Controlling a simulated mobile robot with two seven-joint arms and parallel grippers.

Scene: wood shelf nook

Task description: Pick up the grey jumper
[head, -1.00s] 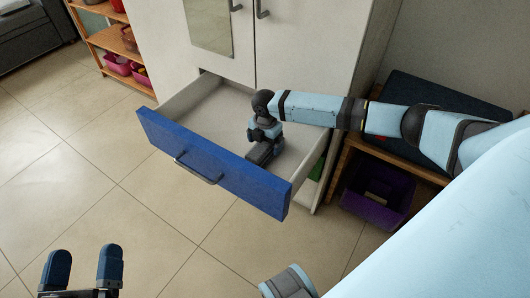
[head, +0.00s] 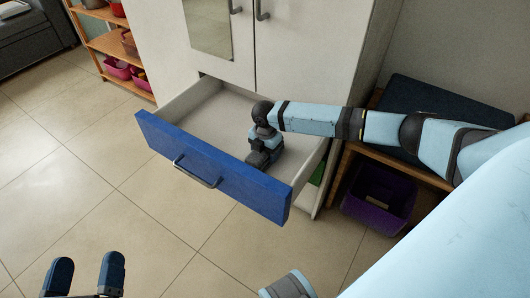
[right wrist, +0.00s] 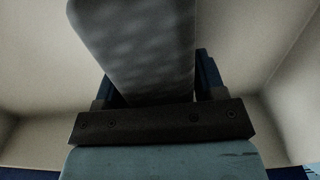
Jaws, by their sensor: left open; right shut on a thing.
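My right gripper (head: 260,161) is down inside the open blue-fronted drawer (head: 212,167). In the right wrist view, a grey cloth-like piece, the grey jumper (right wrist: 135,45), sits between its dark blue fingers, and the gripper is shut on it. In the head view the jumper cannot be made out apart from the dark gripper and wrist. My left gripper (head: 86,273) is open and empty at the lower left, over the floor, well apart from the drawer.
The drawer belongs to a white cabinet (head: 310,60); its light walls surround the right gripper. A wooden bench with a purple bin (head: 378,200) stands at right under my right arm. A wooden shelf (head: 112,45) stands at the back left. The tiled floor at left is clear.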

